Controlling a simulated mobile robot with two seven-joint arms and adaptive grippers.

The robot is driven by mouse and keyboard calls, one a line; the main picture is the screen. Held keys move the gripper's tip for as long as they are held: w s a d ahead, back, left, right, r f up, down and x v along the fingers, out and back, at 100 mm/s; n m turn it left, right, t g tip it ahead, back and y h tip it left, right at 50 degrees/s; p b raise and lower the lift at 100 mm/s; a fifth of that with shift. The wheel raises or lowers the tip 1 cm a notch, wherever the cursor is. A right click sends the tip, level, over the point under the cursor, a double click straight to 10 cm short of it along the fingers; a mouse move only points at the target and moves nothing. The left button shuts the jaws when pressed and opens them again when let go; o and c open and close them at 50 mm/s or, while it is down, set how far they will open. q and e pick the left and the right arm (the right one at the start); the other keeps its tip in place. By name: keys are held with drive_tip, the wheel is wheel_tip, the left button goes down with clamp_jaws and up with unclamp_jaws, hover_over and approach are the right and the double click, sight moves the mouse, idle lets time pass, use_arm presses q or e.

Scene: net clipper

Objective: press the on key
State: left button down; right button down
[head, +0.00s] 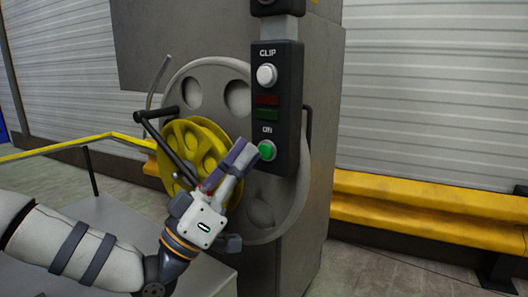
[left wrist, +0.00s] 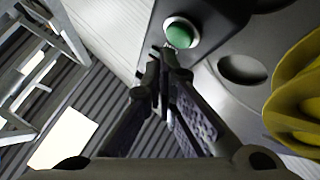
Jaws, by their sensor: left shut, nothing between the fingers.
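The green on key (head: 267,150) sits low on the dark control panel (head: 287,60), under the label ON. In the left wrist view the green key (left wrist: 180,36) shows just beyond my fingertips, in a pale ring. My left gripper (head: 248,152) is shut and empty, its tips close beside the key's left side; it also shows in the left wrist view (left wrist: 163,52). I cannot tell whether the tips touch the key. My right gripper is not in view.
A white key (head: 267,75) labelled CLIP is higher on the panel, with red and green blocks (head: 267,106) below it. A yellow reel (head: 190,150) and a large grey wheel (head: 265,212) stand behind my gripper. A yellow barrier (head: 430,208) runs along the right wall.

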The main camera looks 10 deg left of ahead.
use_arm(q)
drive_tip(key=shift+w, duration=0.1)
idle(0.7)
drive_tip(key=shift+w+d, duration=0.15)
drive_tip(key=shift+w, duration=0.15)
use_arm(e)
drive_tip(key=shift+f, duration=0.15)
use_arm(q)
drive_tip(key=shift+w+d+b, duration=0.15)
drive_tip(key=shift+w+b, duration=0.2)
drive_tip(key=shift+w, duration=0.05)
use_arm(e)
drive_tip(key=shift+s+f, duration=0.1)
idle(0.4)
use_arm(q)
drive_tip(key=shift+s, duration=0.1)
drive_tip(key=shift+s+a+p, duration=0.3)
drive_tip(key=shift+s+p, duration=0.15)
drive_tip(key=shift+s, duration=0.25)
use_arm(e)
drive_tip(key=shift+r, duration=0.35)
use_arm(q)
drive_tip(key=shift+s, duration=0.1)
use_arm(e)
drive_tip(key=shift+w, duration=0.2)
